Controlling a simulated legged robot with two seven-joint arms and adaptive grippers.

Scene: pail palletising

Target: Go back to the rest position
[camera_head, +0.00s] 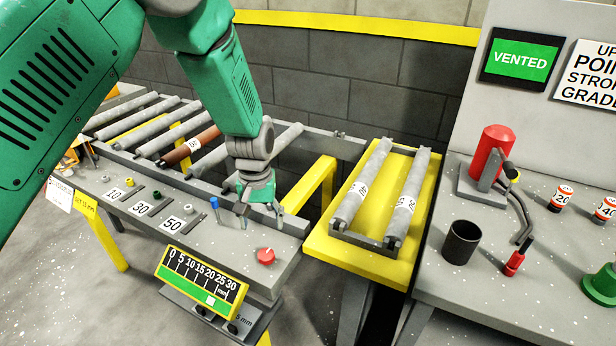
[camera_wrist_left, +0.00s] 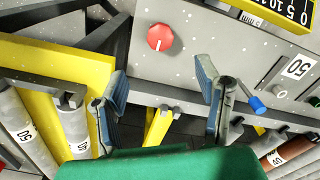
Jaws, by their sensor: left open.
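My left arm, green, comes in from the left in the head view. Its left gripper (camera_head: 260,222) hangs over the back edge of the grey control panel (camera_head: 190,232), beside the gap before the yellow roller stand. In the left wrist view the left gripper (camera_wrist_left: 162,110) has its two blue-padded fingers well apart, with nothing between them. A red knob (camera_head: 265,256) lies just in front of the gripper, and it also shows in the left wrist view (camera_wrist_left: 161,38). A blue-topped lever (camera_head: 214,203) stands to the gripper's left. My right gripper is not in view.
A conveyor with grey rollers and one brown roller (camera_head: 188,148) runs behind the panel. A yellow stand (camera_head: 405,258) holds two grey rollers. The right bench (camera_head: 555,270) carries a red canister (camera_head: 493,148), a black cup (camera_head: 462,242) and small labelled containers (camera_head: 562,197).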

